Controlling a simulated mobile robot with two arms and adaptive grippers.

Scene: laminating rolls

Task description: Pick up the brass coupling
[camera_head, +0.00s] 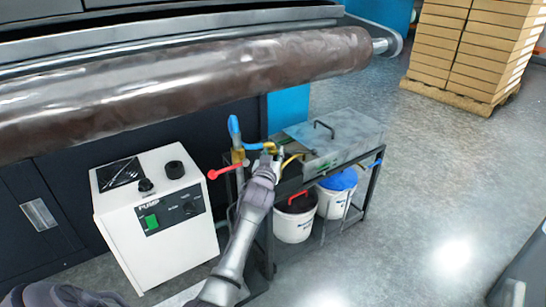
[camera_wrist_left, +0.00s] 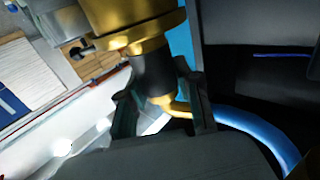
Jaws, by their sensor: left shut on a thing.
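The brass coupling (camera_wrist_left: 130,25) is large at the top of the left wrist view, with a dark cylindrical lower part between my fingers. In the head view, a small piece of the brass coupling (camera_head: 270,146) shows at my fingertips, beside a blue hose. My left gripper (camera_head: 274,152) is shut on the coupling, one finger on each side of the dark part in the left wrist view (camera_wrist_left: 158,88). The fingers and wrist hide much of it in the head view. My right gripper is not in view.
A brass valve body (camera_head: 238,156) with blue and red handles stands just left of my gripper. A cart (camera_head: 372,182) carries a grey metal box (camera_head: 332,140) and two buckets below. A white pump (camera_head: 158,225) stands left, under a large brown roll (camera_head: 190,85). Open floor lies right.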

